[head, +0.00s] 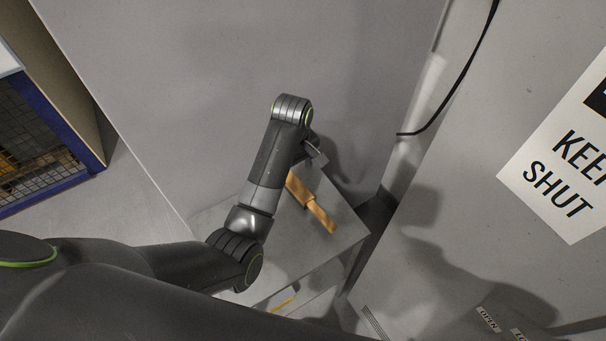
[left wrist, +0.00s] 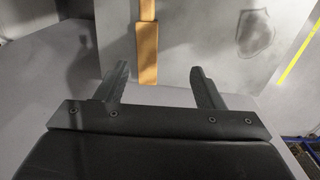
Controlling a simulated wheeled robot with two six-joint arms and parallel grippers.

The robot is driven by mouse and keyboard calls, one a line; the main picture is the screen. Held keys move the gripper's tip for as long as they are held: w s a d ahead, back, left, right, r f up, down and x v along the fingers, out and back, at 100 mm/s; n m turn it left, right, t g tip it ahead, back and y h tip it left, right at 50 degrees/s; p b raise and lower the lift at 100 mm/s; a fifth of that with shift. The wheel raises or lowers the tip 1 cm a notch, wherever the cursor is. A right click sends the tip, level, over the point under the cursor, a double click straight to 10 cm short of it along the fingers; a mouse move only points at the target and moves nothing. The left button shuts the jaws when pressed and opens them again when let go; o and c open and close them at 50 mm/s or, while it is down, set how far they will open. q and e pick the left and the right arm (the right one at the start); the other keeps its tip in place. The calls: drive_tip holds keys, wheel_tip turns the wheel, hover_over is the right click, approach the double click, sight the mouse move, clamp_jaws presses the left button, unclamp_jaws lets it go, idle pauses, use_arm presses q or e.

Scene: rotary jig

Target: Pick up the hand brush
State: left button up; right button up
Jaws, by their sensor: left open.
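The hand brush (head: 313,203) is a tan, wooden-looking piece with a wide part and a narrower handle. It lies on a small grey table (head: 341,236) in the head view, partly hidden behind my left arm. My left gripper (head: 318,152) is above the table's far side, near the brush's wide end. In the left wrist view the brush (left wrist: 147,52) shows at the top, beyond the open fingers. My left gripper (left wrist: 160,76) is open and empty there, with the brush's wide end lying ahead between the fingertip lines. My right gripper is not in view.
A grey wall stands behind the table. A grey cabinet (head: 470,180) with a "KEEP SHUT" sign (head: 565,165) stands close on the right, with a black cable (head: 455,88) hanging beside it. A blue-framed mesh crate (head: 40,150) is at far left.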

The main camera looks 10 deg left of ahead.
use_arm(q)
wheel_tip(320, 180, up, 2)
drive_tip(key=w+d, duration=0.2)
drive_tip(key=b, duration=0.4)
approach(305, 195)
wheel_tip(305, 195, down, 4)
drive_tip(key=shift+w+a+r+n+p, duration=0.15)
drive_tip(key=shift+n+p, duration=0.15)
drive_tip(key=shift+p, duration=0.5)
drive_tip(key=shift+f, duration=0.6)
drive_tip(key=shift+f+p, duration=0.3)
drive_tip(key=shift+f, duration=0.2)
drive_tip(key=shift+f+p, duration=0.3)
drive_tip(key=shift+f, duration=1.85)
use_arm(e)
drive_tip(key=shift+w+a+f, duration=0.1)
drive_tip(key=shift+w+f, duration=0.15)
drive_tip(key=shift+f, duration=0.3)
use_arm(q)
drive_tip(key=c, duration=1.2)
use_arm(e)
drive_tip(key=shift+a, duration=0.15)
use_arm(q)
drive_tip(key=shift+r, duration=0.1)
